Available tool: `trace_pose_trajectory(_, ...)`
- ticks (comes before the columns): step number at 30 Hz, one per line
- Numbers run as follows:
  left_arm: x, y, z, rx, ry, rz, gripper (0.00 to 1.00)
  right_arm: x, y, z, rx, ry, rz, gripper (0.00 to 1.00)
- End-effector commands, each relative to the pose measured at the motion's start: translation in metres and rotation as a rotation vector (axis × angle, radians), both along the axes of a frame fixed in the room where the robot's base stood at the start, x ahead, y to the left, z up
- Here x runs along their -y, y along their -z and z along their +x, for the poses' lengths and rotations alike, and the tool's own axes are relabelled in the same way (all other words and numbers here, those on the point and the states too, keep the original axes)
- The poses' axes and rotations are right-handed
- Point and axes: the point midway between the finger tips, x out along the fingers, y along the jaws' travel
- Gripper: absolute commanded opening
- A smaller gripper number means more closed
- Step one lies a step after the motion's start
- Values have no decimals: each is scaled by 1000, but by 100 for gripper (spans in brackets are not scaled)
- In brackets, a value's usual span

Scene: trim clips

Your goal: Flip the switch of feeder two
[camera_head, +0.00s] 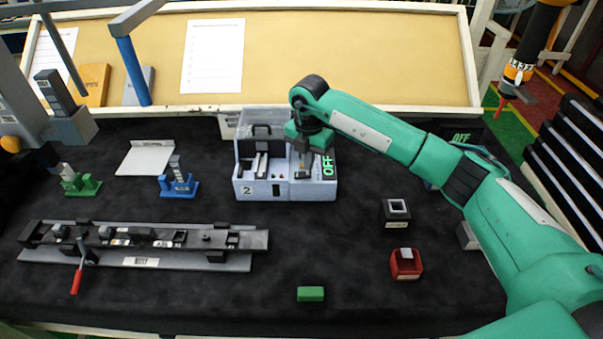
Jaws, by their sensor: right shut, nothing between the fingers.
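Feeder two (285,189) is a pale grey-blue box with a "2" label on its front left, standing at the back middle of the black table. My right gripper (302,172) is shut and empty, pointing down at the right part of the feeder. Its fingertips are at or just above the feeder; I cannot tell whether they touch. The switch itself is not clearly visible; the gripper covers that area. My left gripper is not in view.
A long rail fixture (140,238) with a red handle lies at left. A red block (406,264), a dark square block (397,212) and a green block (311,294) sit in front. The front middle is mostly clear.

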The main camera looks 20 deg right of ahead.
Motion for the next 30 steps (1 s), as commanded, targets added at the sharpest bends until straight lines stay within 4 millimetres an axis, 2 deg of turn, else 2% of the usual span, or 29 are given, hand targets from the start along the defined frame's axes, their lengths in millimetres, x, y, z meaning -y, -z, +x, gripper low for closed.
trace_pose_trajectory(30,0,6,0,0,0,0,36,0,9,0,0,0,0,0)
